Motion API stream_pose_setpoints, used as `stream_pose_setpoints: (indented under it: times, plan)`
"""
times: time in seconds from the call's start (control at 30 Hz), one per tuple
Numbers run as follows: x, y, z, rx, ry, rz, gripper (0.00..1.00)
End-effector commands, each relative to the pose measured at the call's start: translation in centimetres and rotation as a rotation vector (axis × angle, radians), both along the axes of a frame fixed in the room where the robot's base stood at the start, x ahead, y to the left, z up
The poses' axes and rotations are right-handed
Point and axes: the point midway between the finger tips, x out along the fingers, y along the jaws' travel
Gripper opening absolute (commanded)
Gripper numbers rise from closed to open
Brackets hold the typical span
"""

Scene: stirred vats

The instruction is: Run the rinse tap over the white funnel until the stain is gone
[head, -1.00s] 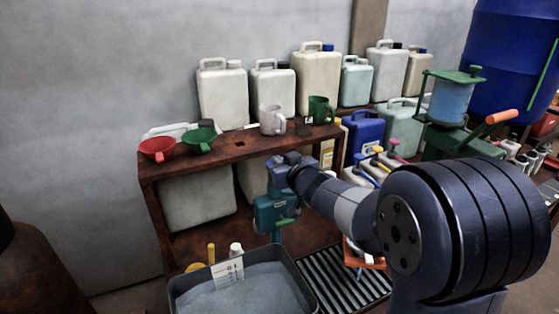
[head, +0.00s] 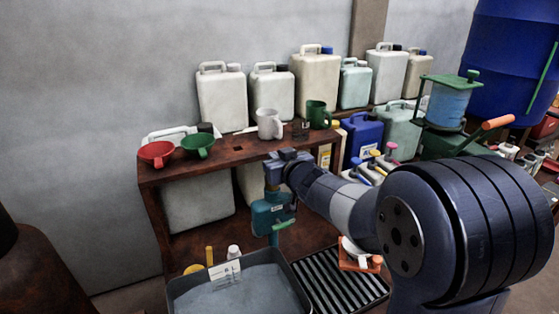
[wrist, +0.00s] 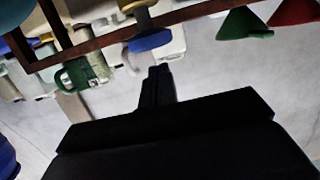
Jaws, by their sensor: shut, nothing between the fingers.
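A white rounded piece, probably the white funnel (head: 353,249), sits at an orange stand (head: 362,264) on the slatted grate in the head view, partly behind my arm. Its stain cannot be made out. A teal fixture (head: 266,216) with a green lever (head: 284,225) stands behind the grey basin and is probably the rinse tap. No water stream is visible. My wrist is just above this fixture in the head view, and my fingertips are not clear there. In the wrist view my gripper (wrist: 160,72) is shut and empty.
A brown shelf (head: 182,172) carries a red funnel (head: 157,153), a green funnel (head: 198,145), a grey mug (head: 269,124) and a green mug (head: 318,114). Several jerrycans stand behind. A grey basin (head: 178,293) and slatted grate (head: 328,280) lie in front.

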Motion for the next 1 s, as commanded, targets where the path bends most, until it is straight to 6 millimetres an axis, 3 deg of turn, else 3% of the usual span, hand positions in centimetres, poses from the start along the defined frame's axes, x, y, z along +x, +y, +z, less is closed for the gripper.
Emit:
stream_pose_setpoints:
  times: [0.03,0.3,0.5,0.7,1.0]
  plan:
    - [-0.1,0.3,1.6,0.001,-0.003,0.001,0.00]
    - [-5.1,-1.9,2.0,0.000,-0.006,-0.002,0.00]
    - [-7.7,-3.1,2.6,0.002,-0.005,-0.002,0.00]
    - [-8.9,-3.5,2.8,0.001,-0.006,0.000,0.00]
    - [-9.0,-3.5,2.8,0.002,-0.005,0.000,0.00]
